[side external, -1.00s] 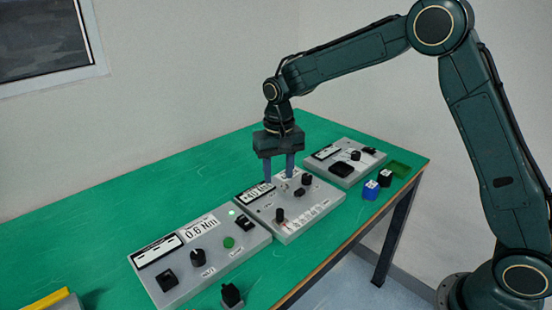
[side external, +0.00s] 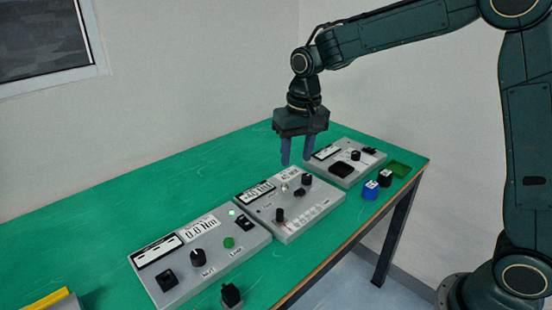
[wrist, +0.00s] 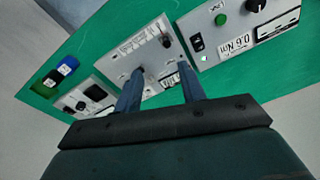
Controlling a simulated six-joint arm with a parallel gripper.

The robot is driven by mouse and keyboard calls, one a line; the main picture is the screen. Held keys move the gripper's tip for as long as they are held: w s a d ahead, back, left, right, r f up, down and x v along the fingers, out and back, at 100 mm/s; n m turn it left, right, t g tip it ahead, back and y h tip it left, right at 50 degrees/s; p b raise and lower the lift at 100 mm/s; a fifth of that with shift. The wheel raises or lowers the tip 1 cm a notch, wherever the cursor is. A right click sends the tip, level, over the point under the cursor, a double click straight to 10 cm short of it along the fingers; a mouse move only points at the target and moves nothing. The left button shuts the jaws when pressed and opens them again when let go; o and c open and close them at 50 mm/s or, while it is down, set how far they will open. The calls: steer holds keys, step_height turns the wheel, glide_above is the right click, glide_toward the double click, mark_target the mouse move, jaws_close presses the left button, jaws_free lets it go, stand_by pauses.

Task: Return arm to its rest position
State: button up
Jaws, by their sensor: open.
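My gripper (side external: 297,162) is open and empty, pointing down above the table, over the back edge of the middle grey control panel (side external: 290,213). Its two blue-grey fingers are apart and clear of the panel. In the wrist view, my gripper (wrist: 158,85) has its fingers spread, with the middle panel (wrist: 128,50) beyond them. My arm reaches in from the upper right in the side view.
A far panel (side external: 362,173), a blue block (side external: 371,190), a black block (side external: 385,178) and a green tray (side external: 399,169) sit at right.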

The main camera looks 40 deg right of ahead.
steer(key=s+d+r+n+t, duration=0.2)
steer(key=s+r, duration=0.6)
steer(key=s, duration=0.5)
steer(key=s+d+n+t, duration=0.1)
steer(key=s+t, duration=0.1)
steer(key=s, duration=1.1)
steer(key=shift+s+d+f+n+t, duration=0.2)
steer(key=shift+s+f+n+t, duration=0.1)
steer(key=shift+f, duration=0.15)
